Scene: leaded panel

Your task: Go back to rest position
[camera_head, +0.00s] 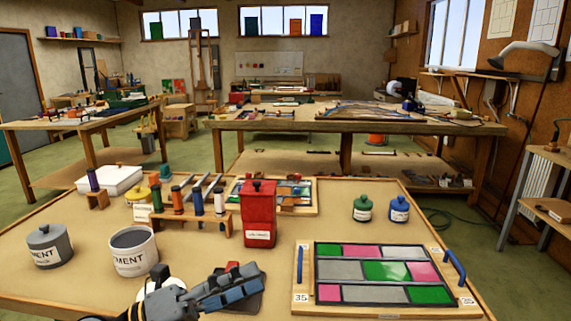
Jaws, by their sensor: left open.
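My left gripper (250,285) is low in the head view, just left of centre, over the near part of the work table (60,215). It is open, and I see nothing held in it. It partly covers a dark flat item with a red part (233,266). The leaded panel (385,270), with green, pink and grey panes, lies in a wooden tray with blue handles to the right of the gripper, apart from it. My right gripper is not in view.
A white cement tub (133,251) and a grey lidded pot (50,246) stand left of the gripper. A red canister (259,213) stands behind it, beside a rack of bottles (198,221). Green (362,208) and blue (399,209) jars stand behind the panel. Bare tabletop lies between canister and jars.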

